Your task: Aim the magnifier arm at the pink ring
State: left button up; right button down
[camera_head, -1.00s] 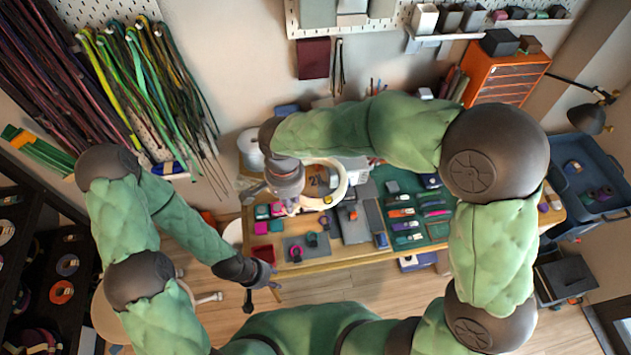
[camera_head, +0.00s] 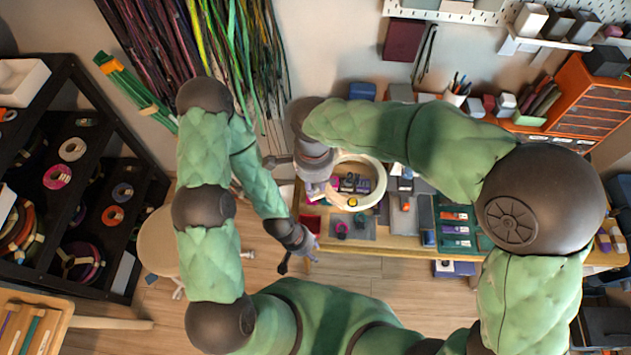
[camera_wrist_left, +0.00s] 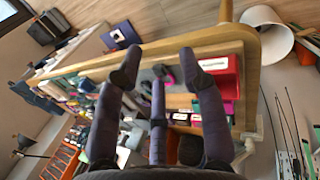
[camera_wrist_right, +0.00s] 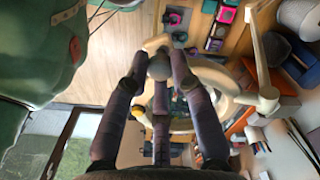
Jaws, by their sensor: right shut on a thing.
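The magnifier (camera_head: 381,185) is a cream ring on an arm over the worktable. It also shows in the right wrist view (camera_wrist_right: 222,78). My right gripper (camera_head: 326,194) is at the near left side of its rim. In the right wrist view its fingers (camera_wrist_right: 160,70) are closed around a grey knob joined to the magnifier. The pink ring (camera_head: 342,229) lies on a grey mat near the table's front edge, below the magnifier in the head view. My left gripper (camera_head: 308,250) hangs before the table's front left corner; in the left wrist view its fingers (camera_wrist_left: 155,55) are spread and empty.
A red box (camera_head: 310,222) stands left of the mat. A green mat (camera_head: 484,238) with several coloured packets lies to the right. A black shelf of spools (camera_head: 70,180) and a round stool (camera_head: 165,245) stand at left. Cords hang on the wall behind.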

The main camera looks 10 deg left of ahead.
jog(key=c, duration=1.1)
grip_release()
jog(key=shift+o, duration=0.2)
jog(key=shift+r, duration=0.15)
notch_tip(320, 180, up, 12)
